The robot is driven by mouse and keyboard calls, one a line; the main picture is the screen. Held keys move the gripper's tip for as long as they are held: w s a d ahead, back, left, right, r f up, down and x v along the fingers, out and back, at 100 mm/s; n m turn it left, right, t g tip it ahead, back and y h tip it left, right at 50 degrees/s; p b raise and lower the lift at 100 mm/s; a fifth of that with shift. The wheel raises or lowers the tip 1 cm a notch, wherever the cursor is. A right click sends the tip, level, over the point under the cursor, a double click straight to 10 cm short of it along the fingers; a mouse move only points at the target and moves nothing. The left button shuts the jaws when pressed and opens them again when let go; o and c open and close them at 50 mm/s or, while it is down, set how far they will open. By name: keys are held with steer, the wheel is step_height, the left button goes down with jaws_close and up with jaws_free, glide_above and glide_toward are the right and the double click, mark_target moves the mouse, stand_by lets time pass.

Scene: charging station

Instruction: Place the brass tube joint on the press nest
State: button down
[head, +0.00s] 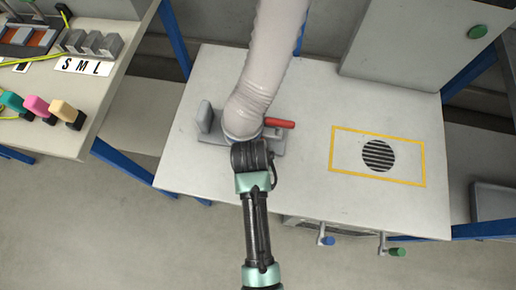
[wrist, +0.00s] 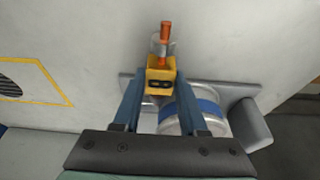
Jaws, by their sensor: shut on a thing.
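My gripper (wrist: 158,82) is shut on the brass tube joint (wrist: 160,74), a small yellow block with dark openings between the two blue fingertips. The joint is over the end of the grey press nest fixture (wrist: 228,91), away from its upright end. I cannot tell whether the joint touches the nest. The fixture also shows in the head view (head: 204,118), on the white table, where my arm hides its middle, my gripper and the joint. A silver cylinder with a blue band (wrist: 205,106) lies on the fixture, partly behind the right finger.
A red handle (head: 279,122) sticks out by the fixture, close beyond the joint in the wrist view (wrist: 165,34). The white table (head: 310,200) is clear up to a yellow-outlined area with a round grille (head: 378,155). A grey cabinet (head: 415,45) stands behind; another bench (head: 60,140) is left.

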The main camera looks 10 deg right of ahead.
steer(key=shift+f, duration=0.75)
steer(key=shift+f, duration=0.1)
steer(key=shift+c, duration=2.2)
jaws_free()
